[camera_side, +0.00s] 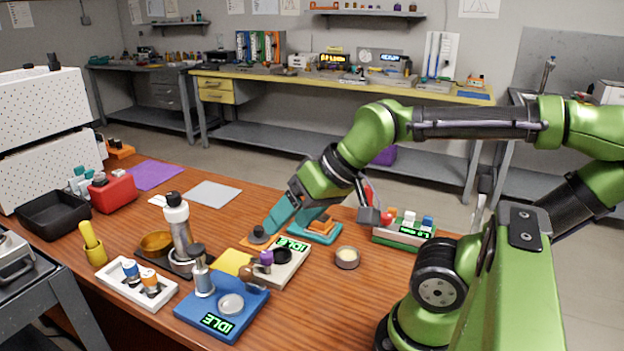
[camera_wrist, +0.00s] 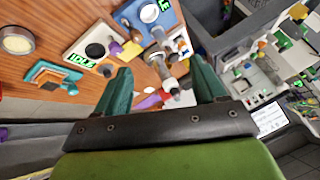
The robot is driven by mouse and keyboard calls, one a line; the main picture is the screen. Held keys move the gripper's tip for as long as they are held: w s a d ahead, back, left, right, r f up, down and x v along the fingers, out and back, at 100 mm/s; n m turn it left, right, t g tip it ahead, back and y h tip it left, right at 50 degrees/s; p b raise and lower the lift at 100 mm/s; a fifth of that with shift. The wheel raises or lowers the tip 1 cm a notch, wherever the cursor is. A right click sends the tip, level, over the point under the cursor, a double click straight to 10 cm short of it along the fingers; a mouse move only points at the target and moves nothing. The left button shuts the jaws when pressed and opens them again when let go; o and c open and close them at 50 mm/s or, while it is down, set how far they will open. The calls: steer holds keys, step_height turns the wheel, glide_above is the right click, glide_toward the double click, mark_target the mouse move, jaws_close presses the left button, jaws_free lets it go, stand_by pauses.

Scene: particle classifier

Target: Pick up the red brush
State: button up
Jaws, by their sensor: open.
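No red brush can be picked out with certainty. A slim red piece (camera_side: 368,192) shows beside my wrist in the side view; I cannot tell whether it is a brush. A small red-topped item (camera_side: 388,216) stands in the green rack (camera_side: 402,240) at the right. My gripper (camera_side: 270,226) has teal fingers angled down to the left, close to the cream IDLE device (camera_side: 292,268). In the wrist view my gripper (camera_wrist: 161,68) is open, fingers wide apart, with nothing held. A silver bottle and a blurred red patch (camera_wrist: 166,95) appear beyond the fingers.
A blue IDLE device (camera_side: 215,318), a white tray (camera_side: 120,292) with small bottles and a tall silver bottle (camera_side: 178,225) crowd the front left. A teal holder (camera_side: 322,238) and round tin (camera_side: 347,257) stand near my arm. Bare tabletop lies right of the blue device.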

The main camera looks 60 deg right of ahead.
steer(key=shift+c, duration=0.8)
